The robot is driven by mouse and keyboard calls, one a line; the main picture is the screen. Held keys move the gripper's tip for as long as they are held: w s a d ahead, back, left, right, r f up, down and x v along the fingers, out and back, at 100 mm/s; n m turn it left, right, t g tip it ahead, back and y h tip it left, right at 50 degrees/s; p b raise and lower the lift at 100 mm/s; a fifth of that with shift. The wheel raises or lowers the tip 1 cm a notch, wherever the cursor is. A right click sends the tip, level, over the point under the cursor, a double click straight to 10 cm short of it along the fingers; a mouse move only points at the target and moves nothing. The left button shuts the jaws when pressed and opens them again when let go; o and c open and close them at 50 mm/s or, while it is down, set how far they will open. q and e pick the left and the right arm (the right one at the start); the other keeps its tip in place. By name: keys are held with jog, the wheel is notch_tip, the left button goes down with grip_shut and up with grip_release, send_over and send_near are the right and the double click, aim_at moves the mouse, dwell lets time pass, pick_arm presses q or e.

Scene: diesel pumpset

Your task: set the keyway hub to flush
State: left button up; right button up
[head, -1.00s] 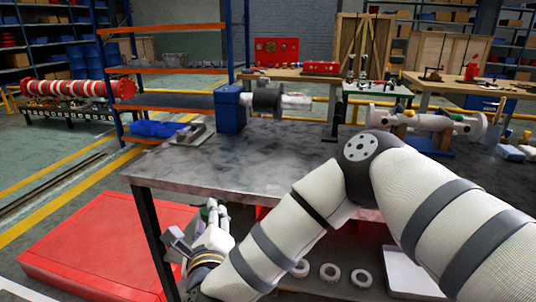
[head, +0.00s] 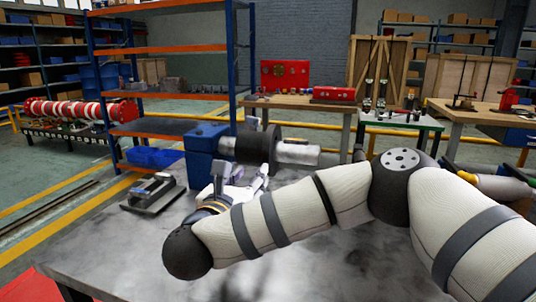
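The keyway hub looks to be the dark round collar (head: 257,145) on a pale horizontal shaft (head: 298,152). The shaft comes out of a blue block (head: 203,153) on the grey table, and its free end points right. A stretch of shaft shows between block and collar. My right gripper (head: 242,177) is just below and in front of the collar, fingers pointing up and apart, with nothing seen between them. I cannot tell whether a finger touches the collar. The collar's underside is partly hidden by the gripper. My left gripper is out of view.
A dark flat device (head: 152,192) lies on the table (head: 110,262) left of my gripper. The table front is clear apart from my arm. Workbenches with red panels stand further back.

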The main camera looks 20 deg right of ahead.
aim_at(266, 156)
jog(key=x, duration=1)
jog(key=shift+w+d+b, duration=0.15)
jog(key=shift+d+b, duration=0.05)
jog(key=shift+b, duration=0.1)
grip_shut()
